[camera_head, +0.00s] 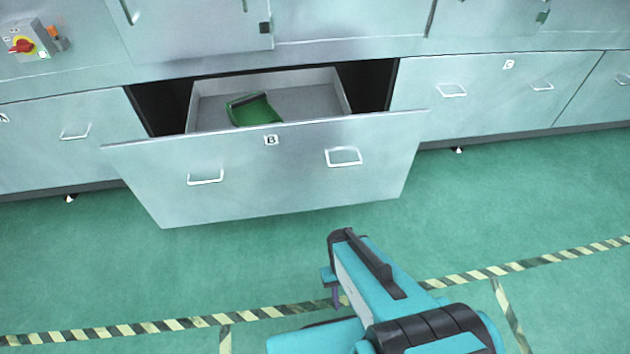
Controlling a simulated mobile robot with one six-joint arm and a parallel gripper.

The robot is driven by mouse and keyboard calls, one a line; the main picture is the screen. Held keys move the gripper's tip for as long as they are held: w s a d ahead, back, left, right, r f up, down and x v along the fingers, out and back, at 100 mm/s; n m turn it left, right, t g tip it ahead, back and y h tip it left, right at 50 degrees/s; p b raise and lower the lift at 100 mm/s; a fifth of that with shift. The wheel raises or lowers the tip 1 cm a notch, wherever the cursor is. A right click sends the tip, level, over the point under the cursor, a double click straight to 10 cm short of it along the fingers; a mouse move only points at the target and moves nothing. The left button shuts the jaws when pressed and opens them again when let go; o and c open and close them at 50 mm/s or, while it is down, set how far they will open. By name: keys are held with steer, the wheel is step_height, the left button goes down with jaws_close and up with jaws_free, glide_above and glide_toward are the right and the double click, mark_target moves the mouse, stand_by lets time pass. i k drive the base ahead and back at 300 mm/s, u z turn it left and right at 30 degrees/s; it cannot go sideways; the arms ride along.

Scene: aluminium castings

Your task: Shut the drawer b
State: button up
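Drawer B (290,172) is pulled out from the grey metal cabinet, its front panel standing clear of the cabinet face. The panel carries a label B (271,140) and two bar handles, the left handle (205,178) and the right handle (343,157). A green object (253,108) lies inside the drawer, partly hidden by the panel. My arm, teal and black, comes in from the bottom and stands in front of the drawer, apart from it. The gripper's end (333,289) shows only partly beside the arm, and its fingers are not clear.
Drawer C (490,95) on the right and the drawer with handle (75,132) on the left are shut. A red rotary switch (22,46) sits at upper left. The green floor (480,215) is clear, crossed by striped tape (180,324).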

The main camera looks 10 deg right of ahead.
mark_target(322, 155)
steer(key=u, duration=0.15)
steer(key=i, duration=0.9)
steer(key=z, duration=4.1)
steer(key=i, duration=0.05)
steer(key=u, duration=2.65)
